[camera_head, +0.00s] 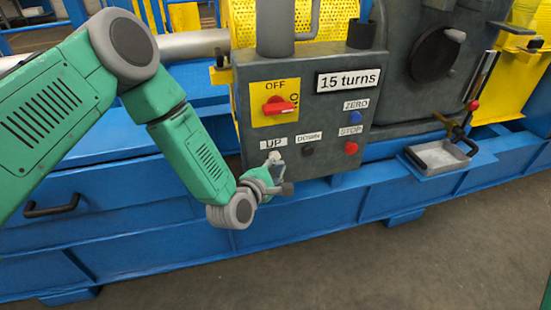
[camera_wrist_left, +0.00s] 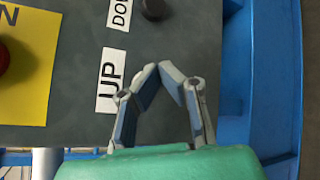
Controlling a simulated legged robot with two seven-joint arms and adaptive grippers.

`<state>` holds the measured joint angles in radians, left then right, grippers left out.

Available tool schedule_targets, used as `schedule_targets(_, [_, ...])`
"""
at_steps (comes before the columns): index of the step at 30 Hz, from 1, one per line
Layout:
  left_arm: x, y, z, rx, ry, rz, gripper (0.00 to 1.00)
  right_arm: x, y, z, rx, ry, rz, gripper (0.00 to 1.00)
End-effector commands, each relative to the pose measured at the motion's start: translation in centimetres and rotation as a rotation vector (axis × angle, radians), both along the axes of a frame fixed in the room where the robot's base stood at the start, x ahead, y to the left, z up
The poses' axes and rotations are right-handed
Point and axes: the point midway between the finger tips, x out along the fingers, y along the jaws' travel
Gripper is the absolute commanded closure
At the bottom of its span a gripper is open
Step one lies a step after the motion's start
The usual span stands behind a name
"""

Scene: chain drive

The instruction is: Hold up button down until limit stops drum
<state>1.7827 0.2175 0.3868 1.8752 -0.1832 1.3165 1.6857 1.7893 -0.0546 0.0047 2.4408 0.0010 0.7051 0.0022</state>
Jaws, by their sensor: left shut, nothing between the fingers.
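The dark control box (camera_head: 220,110) carries the UP label (camera_head: 273,142), which also shows in the left wrist view (camera_wrist_left: 111,80). My left gripper (camera_head: 274,157) is shut and empty, its fingertips (camera_wrist_left: 156,72) at the spot just below that label. The display (camera_head: 348,80) reads "15 turns". The drum and limit cannot be made out; yellow mesh (camera_head: 243,25) stands behind the box. My right gripper is not in view.
The dark DOWN button (camera_head: 307,151) is beside the fingers, and the red STOP button (camera_head: 351,148) and blue ZERO button (camera_head: 355,117) are farther right. A red rotary switch (camera_head: 279,106) sits above. A metal tray (camera_head: 438,157) juts out at right. The floor in front is clear.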

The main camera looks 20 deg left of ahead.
Motion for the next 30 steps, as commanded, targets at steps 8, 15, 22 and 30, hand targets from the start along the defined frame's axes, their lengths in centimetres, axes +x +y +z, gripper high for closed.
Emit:
schedule_targets(8, [-2.3,-1.6,0.0,-0.002,0.004,-0.002,1.0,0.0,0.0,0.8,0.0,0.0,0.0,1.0])
schedule_targets(15, [-3.8,-2.6,0.0,-0.001,0.001,0.0,1.0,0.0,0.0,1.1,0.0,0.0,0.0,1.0])
schedule_targets(22, [-4.0,-2.7,0.0,0.0,0.001,-0.001,1.0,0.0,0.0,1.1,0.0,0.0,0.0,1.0])
schedule_targets(30, [-4.0,-2.7,0.0,0.005,0.003,-0.003,1.0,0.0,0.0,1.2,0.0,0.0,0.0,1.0])
